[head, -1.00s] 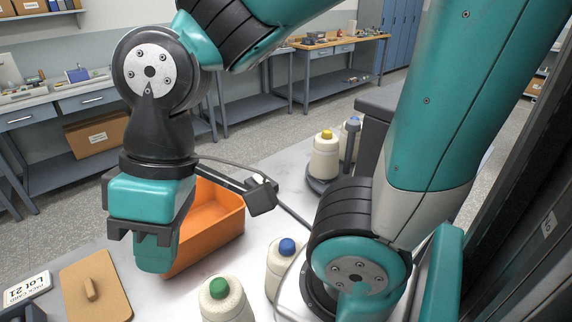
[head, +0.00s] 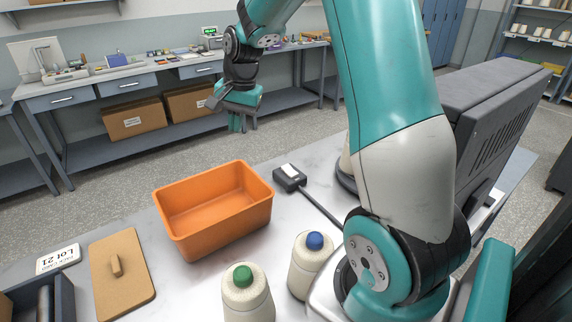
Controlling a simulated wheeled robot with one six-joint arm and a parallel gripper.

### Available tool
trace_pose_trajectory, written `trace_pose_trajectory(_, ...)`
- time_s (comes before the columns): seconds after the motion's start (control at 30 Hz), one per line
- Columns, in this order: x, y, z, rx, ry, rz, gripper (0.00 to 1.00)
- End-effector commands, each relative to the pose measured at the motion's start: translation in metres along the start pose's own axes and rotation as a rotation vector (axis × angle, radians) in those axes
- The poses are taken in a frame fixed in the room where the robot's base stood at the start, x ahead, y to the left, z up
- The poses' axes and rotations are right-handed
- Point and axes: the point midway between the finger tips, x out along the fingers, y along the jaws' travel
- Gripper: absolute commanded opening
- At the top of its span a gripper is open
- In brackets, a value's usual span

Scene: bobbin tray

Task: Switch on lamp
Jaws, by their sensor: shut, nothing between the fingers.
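My gripper (head: 242,124) hangs at the end of the extended arm, upper middle of the head view, fingers down and shut, with nothing between them. It appears beyond the orange tray, apart from everything on the table. A small dark box (head: 289,179) with a white patch on top lies on the table right of the tray. A dark bar or cord runs from it toward my arm's base, where my arm hides its far end. I cannot tell whether the box belongs to the lamp. No lamp is clearly recognisable, and I see no lit light.
An orange tray (head: 182,238) stands empty on the table. A brown board (head: 125,285) and a Lot 21 card (head: 58,259) lie left. A dark machine (head: 490,130) stands right.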

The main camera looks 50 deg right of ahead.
Motion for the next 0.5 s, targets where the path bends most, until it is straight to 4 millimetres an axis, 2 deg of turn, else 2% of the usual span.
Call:
trace_pose_trajectory(0.03, 0.019, 0.022, -0.047, 0.184, 0.023, 0.021, 0.0)
trace_pose_trajectory(0.1, 0.035, 0.051, -0.094, 0.4, 0.057, 0.04, 0.0)
trace_pose_trajectory(0.2, 0.052, 0.086, -0.139, 0.619, 0.093, 0.055, 0.0)
trace_pose_trajectory(0.33, 0.061, 0.112, -0.165, 0.76, 0.118, 0.063, 0.0)
trace_pose_trajectory(0.5, 0.063, 0.116, -0.169, 0.788, 0.122, 0.065, 0.0)
